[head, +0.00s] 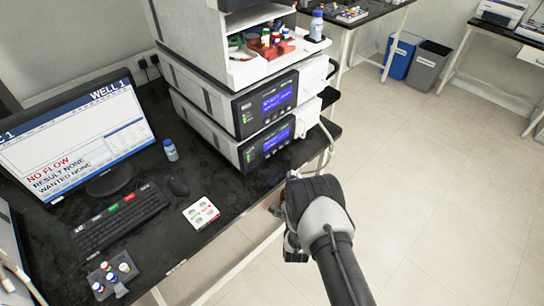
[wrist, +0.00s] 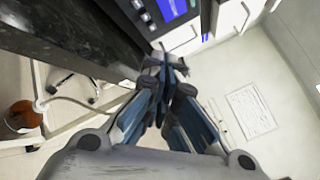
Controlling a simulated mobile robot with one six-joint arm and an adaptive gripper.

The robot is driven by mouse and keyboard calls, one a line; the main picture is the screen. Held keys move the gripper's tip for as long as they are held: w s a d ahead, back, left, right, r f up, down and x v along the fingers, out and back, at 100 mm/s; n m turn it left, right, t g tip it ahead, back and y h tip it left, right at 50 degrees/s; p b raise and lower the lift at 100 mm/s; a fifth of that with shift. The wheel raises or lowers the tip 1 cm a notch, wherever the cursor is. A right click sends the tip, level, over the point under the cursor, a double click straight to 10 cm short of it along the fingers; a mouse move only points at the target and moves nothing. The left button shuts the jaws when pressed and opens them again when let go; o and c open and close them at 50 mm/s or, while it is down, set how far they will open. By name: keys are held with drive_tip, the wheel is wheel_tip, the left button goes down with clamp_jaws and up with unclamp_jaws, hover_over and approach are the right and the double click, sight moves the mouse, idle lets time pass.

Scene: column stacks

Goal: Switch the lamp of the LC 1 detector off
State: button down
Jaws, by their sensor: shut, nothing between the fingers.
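The LC 1 stack stands on the black bench in the head view, with a monitor (head: 75,135) reading "C 1" and "NO FLOW" to its left. It has an upper module (head: 268,103) and a lower module (head: 266,145), each with a lit blue screen and small side buttons. I cannot tell from the labels which is the detector. My gripper (head: 293,240) is off the bench's front edge, right of and below the lower module. In the wrist view my gripper (wrist: 165,62) is shut and empty, with a lit module screen (wrist: 174,8) beyond its tips. The lamp control is not readable.
Pale tubing (head: 328,140) hangs at the stack's right. Open floor (head: 440,200) lies to the right.

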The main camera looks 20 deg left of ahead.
sight(268, 156)
drive_tip(key=w+a+b, duration=0.1)
drive_tip(key=a, duration=0.1)
drive_tip(key=w+a+b, duration=0.1)
drive_tip(key=a, duration=0.1)
drive_tip(key=a+b, duration=0.2)
drive_tip(key=a, duration=0.1)
drive_tip(key=shift+w+f, duration=0.15)
drive_tip(key=shift+w, duration=0.25)
drive_tip(key=shift+w+a+b, duration=0.3)
drive_tip(key=shift+a+b, duration=0.05)
drive_tip(key=shift+a, duration=0.2)
drive_tip(key=shift+a, duration=0.1)
idle(0.8)
drive_tip(key=shift+w+a+r+b, duration=0.2)
drive_tip(key=shift+a+b, duration=0.1)
drive_tip(key=shift+b, duration=0.2)
drive_tip(key=shift+w+a, duration=0.1)
drive_tip(key=shift+a, duration=0.3)
idle(0.5)
drive_tip(key=shift+d, duration=0.1)
drive_tip(key=shift+s+d+p, duration=0.3)
drive_tip(key=shift+d, duration=0.4)
